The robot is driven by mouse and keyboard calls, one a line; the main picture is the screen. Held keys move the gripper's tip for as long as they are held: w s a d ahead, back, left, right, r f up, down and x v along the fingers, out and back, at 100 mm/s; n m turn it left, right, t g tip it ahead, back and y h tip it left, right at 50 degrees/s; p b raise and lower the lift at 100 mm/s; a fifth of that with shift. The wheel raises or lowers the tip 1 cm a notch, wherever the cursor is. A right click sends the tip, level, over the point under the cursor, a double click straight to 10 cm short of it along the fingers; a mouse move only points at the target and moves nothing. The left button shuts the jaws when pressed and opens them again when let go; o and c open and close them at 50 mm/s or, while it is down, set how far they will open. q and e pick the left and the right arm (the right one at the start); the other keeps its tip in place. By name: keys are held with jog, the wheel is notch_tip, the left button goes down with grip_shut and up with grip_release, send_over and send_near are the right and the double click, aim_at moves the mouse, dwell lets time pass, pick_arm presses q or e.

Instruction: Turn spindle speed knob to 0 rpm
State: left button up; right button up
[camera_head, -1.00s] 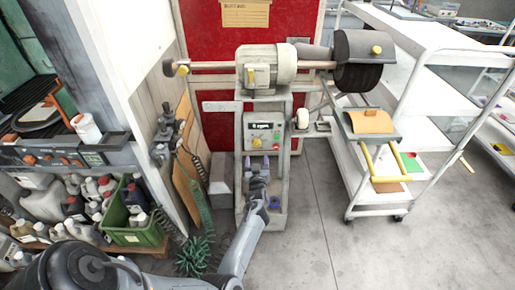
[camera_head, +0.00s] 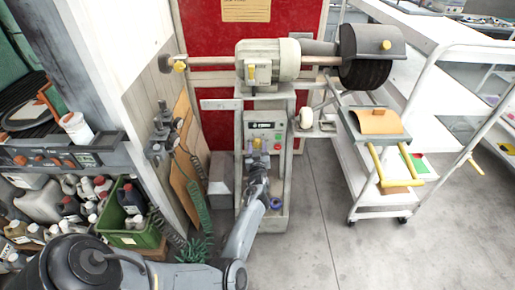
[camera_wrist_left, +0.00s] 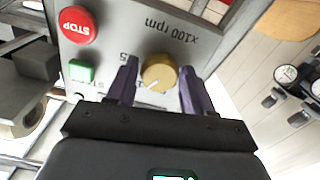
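The yellow spindle speed knob (camera_wrist_left: 159,72) sits on the grey control panel (camera_wrist_left: 115,30), beside an upside-down "x100 rpm" label in the left wrist view. Its white pointer line points down and left there. In the head view the knob (camera_head: 257,143) shows just beyond my left gripper (camera_head: 257,156). In the left wrist view my left gripper (camera_wrist_left: 158,85) is open, with one purple finger on each side of the knob. Small gaps seem to remain between the fingers and the knob. Part of the scale is hidden by the fingers. My right gripper is not in view.
A red STOP button (camera_wrist_left: 77,25) and a green button (camera_wrist_left: 81,71) are close to one finger. Above the panel are the motor (camera_head: 275,60) and dark brush wheel (camera_head: 365,73). A white cart (camera_head: 380,205) stands right; a green crate (camera_head: 130,235) is left.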

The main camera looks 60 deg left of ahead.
pick_arm(q)
jog(key=c, duration=0.7)
jog(key=shift+o, duration=0.2)
jog(key=shift+n, duration=0.3)
jog(key=n, duration=0.4)
jog(key=shift+n, duration=0.3)
jog(key=n+b, duration=0.1)
jog(key=n, duration=0.4)
jog(key=shift+w, duration=0.1)
jog(key=n, duration=0.4)
jog(key=shift+b, duration=0.35)
jog(key=n, duration=0.3)
jog(key=shift+n, duration=0.3)
jog(key=n+b, duration=0.1)
jog(key=n, duration=0.5)
jog(key=shift+r, duration=0.1)
